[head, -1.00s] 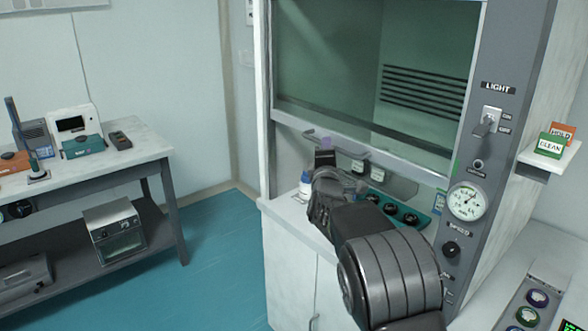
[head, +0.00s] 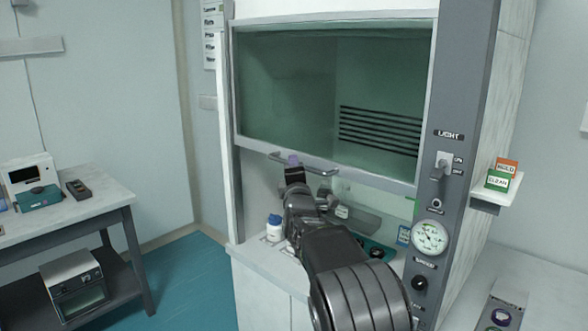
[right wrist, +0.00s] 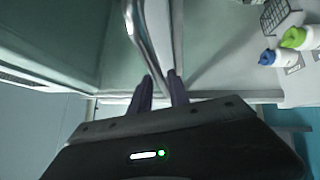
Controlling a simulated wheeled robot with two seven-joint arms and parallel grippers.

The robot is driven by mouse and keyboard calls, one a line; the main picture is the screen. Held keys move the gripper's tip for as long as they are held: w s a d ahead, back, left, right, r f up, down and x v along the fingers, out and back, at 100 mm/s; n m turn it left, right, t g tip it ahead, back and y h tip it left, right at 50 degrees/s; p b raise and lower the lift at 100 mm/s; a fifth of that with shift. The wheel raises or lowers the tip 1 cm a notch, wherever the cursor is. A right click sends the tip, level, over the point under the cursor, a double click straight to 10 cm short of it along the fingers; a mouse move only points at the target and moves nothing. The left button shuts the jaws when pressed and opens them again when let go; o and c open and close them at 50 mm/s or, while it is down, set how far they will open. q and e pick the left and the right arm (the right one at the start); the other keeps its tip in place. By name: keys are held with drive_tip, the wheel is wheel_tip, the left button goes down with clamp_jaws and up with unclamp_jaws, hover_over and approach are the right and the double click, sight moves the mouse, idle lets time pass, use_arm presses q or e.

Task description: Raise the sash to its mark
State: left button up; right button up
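The sash (head: 325,168) is a glass panel in a pale frame at the front of the fume hood, partly up with an opening below it. Its bar handle (head: 318,171) runs along the lower rail. My right gripper (head: 293,161) is at the left part of this handle. In the right wrist view, the handle (right wrist: 143,45) runs in between the purple fingers of the gripper (right wrist: 160,88), which close around it. A small green mark (head: 416,208) is on the right post, slightly below the sash's lower right corner. My left gripper is not in view.
A white bottle with a blue cap (head: 274,228) stands on the hood deck, with dark-knobbed equipment (head: 376,253) to the right. The right post carries a light switch (head: 444,166) and a gauge (head: 430,237). A side bench (head: 100,205) stands at left, with blue floor between.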

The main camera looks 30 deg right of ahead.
drive_tip(key=shift+s+f, duration=0.1)
drive_tip(key=b+v, duration=0.2)
drive_tip(key=v, duration=0.5)
drive_tip(key=shift+s+a, duration=0.15)
drive_tip(key=shift+s, duration=0.15)
idle(0.4)
